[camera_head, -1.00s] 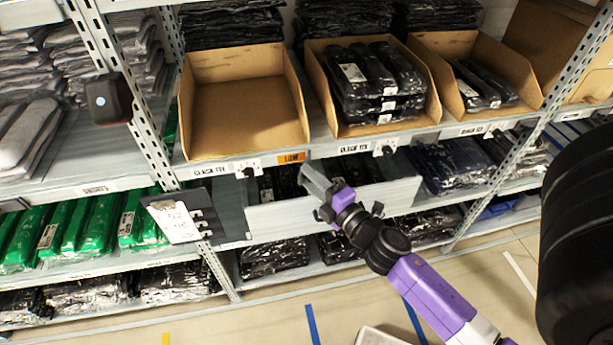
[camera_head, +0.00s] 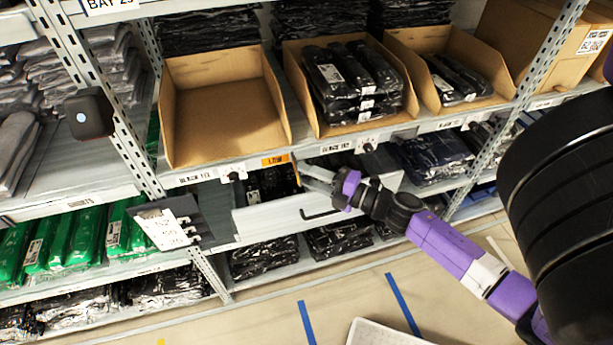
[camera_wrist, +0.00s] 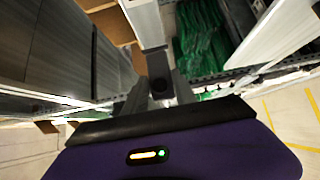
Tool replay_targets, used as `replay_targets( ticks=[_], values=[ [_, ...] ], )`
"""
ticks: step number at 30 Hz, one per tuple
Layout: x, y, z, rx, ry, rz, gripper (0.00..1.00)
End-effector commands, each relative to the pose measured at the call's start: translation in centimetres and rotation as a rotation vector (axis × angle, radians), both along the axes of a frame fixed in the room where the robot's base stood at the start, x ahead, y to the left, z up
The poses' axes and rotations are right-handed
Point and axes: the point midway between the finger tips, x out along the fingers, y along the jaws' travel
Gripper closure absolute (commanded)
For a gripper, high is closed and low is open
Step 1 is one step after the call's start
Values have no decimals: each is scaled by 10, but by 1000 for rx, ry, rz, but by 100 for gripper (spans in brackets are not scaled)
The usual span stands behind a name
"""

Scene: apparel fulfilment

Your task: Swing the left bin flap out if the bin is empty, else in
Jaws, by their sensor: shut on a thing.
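The left cardboard bin (camera_head: 222,120) on the shelf is empty; its bare brown floor shows. Under its front edge are a white label, a black knob (camera_head: 233,175) and an orange flap (camera_head: 275,160) reading LOW, facing out. My gripper (camera_head: 308,172) is at the flap's right end, in front of the shelf edge. In the wrist view my gripper (camera_wrist: 158,90) has its fingers close about a small dark piece, which I take as part of the flap. The fingers and the dim picture hide the exact hold.
The middle bin (camera_head: 345,120) and the right bin (camera_head: 460,98) hold black packs. Below my gripper is a white panel (camera_head: 290,213) with a black handle. A dark tag holder (camera_head: 165,228) juts out at the left. A white tray (camera_head: 385,333) is on the floor.

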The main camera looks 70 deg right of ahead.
Motion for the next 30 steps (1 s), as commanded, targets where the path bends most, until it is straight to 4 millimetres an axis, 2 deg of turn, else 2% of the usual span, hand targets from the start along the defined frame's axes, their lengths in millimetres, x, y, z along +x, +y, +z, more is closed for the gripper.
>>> replay_targets(
  ticks=[1, 12, 13, 14, 24, 30],
  values=[
    [-5, -11, -1, 0, 6, -28, 100],
    [-5, -11, -1, -2, 6, -28, 100],
    [-5, -11, -1, -2, 6, -28, 64],
    [-5, -11, -1, -2, 6, -27, 59],
    [-5, -6, -1, -4, 4, -17, 59],
    [-29, -4, -3, -4, 7, -18, 59]
  ],
)
